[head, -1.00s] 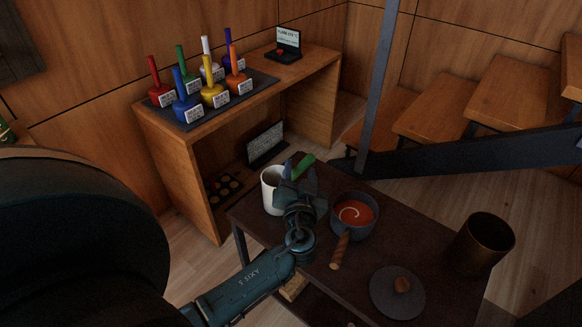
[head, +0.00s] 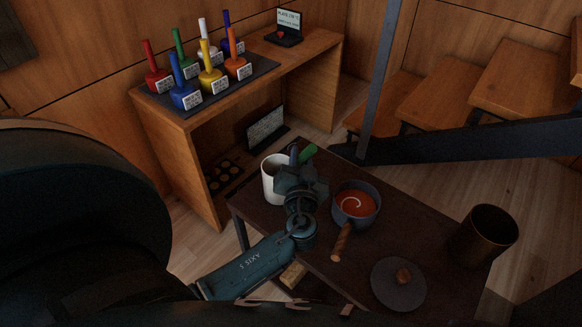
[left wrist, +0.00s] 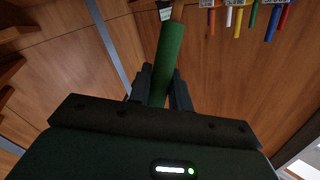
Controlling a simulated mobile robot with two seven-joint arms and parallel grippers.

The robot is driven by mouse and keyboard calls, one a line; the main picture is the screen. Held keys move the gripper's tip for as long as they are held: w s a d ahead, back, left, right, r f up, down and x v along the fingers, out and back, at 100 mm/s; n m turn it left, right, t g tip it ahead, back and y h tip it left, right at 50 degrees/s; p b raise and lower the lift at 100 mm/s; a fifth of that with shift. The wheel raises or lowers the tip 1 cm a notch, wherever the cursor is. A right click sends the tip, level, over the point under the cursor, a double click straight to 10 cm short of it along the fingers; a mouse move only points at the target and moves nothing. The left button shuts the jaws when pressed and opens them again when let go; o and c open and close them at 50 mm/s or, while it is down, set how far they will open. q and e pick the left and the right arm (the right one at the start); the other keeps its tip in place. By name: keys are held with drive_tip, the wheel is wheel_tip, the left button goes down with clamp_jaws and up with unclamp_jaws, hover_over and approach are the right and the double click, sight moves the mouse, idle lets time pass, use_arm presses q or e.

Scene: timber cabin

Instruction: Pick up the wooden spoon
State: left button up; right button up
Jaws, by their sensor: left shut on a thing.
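My left gripper (head: 298,165) is over the near table beside the white mug (head: 270,184). In the left wrist view its fingers (left wrist: 160,85) are shut on a thick green handle (left wrist: 170,58). In the head view only a bit of the green handle (head: 308,151) shows past the gripper. The spoon's head is hidden, and I cannot tell whether it is still inside the mug. My right gripper is not in view.
Right of the gripper stands a pot (head: 357,207) of red soup with a wooden handle. A round lid (head: 398,285) and a dark brass pot (head: 483,236) are on the same table. Behind, a wooden desk (head: 312,58) holds several coloured flasks (head: 185,95). A dark metal post (head: 380,80) rises behind the table.

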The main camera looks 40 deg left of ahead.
use_arm(q)
clamp_jaws()
